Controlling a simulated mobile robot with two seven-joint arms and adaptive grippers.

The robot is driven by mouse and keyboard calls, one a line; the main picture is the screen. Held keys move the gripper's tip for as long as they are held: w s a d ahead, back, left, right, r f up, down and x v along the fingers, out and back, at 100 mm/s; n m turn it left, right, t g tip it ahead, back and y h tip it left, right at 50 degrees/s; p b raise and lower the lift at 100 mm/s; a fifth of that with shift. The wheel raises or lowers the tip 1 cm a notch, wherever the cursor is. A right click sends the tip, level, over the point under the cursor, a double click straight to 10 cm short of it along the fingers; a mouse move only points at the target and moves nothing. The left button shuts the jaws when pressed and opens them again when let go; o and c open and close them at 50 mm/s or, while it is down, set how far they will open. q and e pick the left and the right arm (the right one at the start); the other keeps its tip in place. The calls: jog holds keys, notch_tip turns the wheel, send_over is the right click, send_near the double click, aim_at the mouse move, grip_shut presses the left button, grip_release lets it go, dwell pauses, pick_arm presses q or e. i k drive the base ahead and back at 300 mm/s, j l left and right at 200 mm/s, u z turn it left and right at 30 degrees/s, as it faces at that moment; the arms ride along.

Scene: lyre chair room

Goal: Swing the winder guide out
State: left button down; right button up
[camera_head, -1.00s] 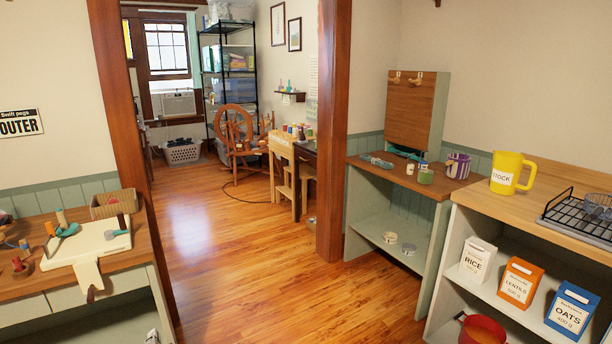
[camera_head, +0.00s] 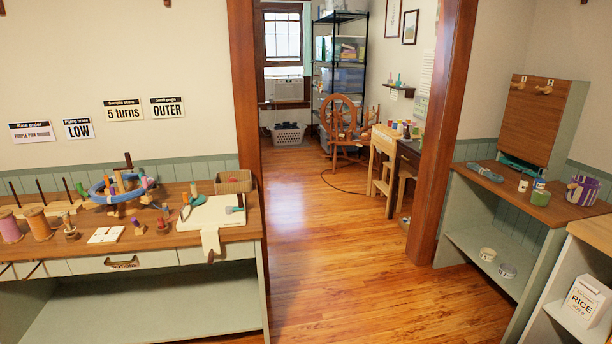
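On the left bench a white, flat-based device that looks like the winder (camera_head: 212,212) stands at the right end, with a clamp-like part hanging over the front edge. A small teal piece (camera_head: 235,209) lies at its right side, and a wooden peg and teal parts stand at its left. Which part is the guide, and how it is turned, is too small to tell. A blue ring with coloured pegs (camera_head: 128,195), like a yarn swift, stands to its left. Neither of my grippers shows in the head view.
The left bench (camera_head: 75,262) also holds spools (camera_head: 37,224), a white card (camera_head: 105,235) and a brown box (camera_head: 233,181). Signs hang above it. Wooden floor (camera_head: 330,290) lies open in the middle. A right bench (camera_head: 540,205) bears cups.

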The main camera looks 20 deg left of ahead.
aim_at(185, 196)
jog(key=i+u, duration=0.2)
jog(key=u, duration=0.5)
jog(key=i+l+u, duration=0.5)
jog(key=i+l, duration=0.15)
jog(key=l, duration=0.25)
